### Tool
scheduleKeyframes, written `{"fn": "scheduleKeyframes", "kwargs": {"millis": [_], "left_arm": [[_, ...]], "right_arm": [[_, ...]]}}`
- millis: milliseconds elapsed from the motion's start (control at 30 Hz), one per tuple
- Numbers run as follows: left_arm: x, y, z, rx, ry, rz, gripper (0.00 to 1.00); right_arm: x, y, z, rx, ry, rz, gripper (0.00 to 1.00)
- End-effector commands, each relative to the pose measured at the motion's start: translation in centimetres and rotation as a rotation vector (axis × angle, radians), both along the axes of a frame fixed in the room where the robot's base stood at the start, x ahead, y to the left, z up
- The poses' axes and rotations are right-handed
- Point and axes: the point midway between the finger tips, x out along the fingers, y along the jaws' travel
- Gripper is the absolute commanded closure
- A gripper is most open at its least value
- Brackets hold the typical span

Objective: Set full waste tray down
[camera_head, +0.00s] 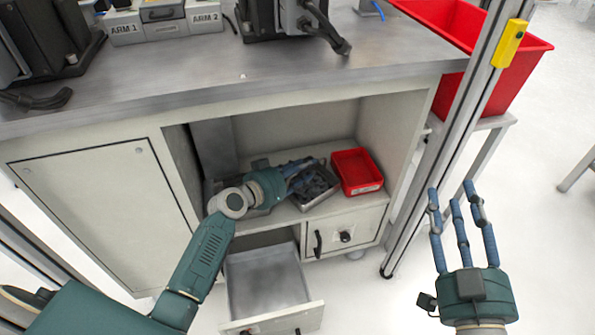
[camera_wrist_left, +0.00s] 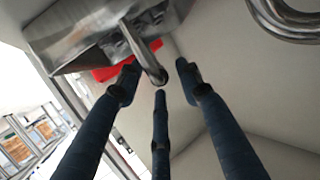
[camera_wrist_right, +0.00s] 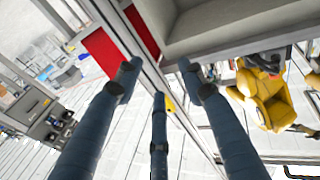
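The waste tray (camera_head: 318,190) is a small metal tray with dark pieces in it. It sits on the shelf inside the open cabinet bay. In the left wrist view the metal tray (camera_wrist_left: 95,30) is at the upper left, with a bar-like handle (camera_wrist_left: 148,52) extending toward my fingertips. My left gripper (camera_head: 298,172) is at the tray's left side, its fingers partly over it. Its three fingers are spread in the left wrist view (camera_wrist_left: 158,82), with the handle's end between the tips and no clear grip. My right gripper (camera_head: 460,198) is open and empty, right of the cabinet.
A red bin (camera_head: 357,165) stands right of the tray on the shelf. Below, an empty drawer (camera_head: 268,280) is pulled out; the drawer beside it (camera_head: 345,232) is shut. A metal post (camera_head: 440,140) and large red bin (camera_head: 515,65) stand at the right. The worktop (camera_head: 230,75) overhangs the bay.

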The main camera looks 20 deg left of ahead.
Motion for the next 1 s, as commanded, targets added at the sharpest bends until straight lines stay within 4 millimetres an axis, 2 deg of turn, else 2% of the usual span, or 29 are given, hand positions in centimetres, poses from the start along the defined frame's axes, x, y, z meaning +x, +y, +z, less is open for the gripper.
{"fn": "scheduleKeyframes", "kwargs": {"millis": [67,167,500,600,767,867,1000], "left_arm": [[-0.4,0.2,0.2,0.002,0.0,0.001,0.64],[-1.5,0.8,0.5,0.003,0.001,0.001,0.64],[-7.7,3.2,2.5,0.004,0.002,-0.001,0.64],[-9.1,3.8,2.9,0.003,0.002,-0.001,0.64],[-10.4,4.2,3.4,0.002,0.0,-0.002,0.64],[-11.5,2.8,3.3,0.007,0.013,-0.014,0.64],[-14.9,-2.2,3.3,0.035,0.058,-0.036,0.64]], "right_arm": [[0.0,0.0,-0.2,-0.004,0.017,-0.001,0.6],[0.1,-0.3,-2.2,-0.025,0.096,-0.006,0.6],[-1.2,-1.5,-8.9,-0.099,0.389,-0.025,0.6],[-1.7,-1.8,-10.0,-0.111,0.436,-0.028,0.6],[-2.1,-2.0,-11.0,-0.121,0.477,-0.03,0.6],[-2.2,-2.0,-11.2,-0.123,0.486,-0.031,0.6],[-2.2,-2.0,-11.2,-0.123,0.486,-0.031,0.6]]}}
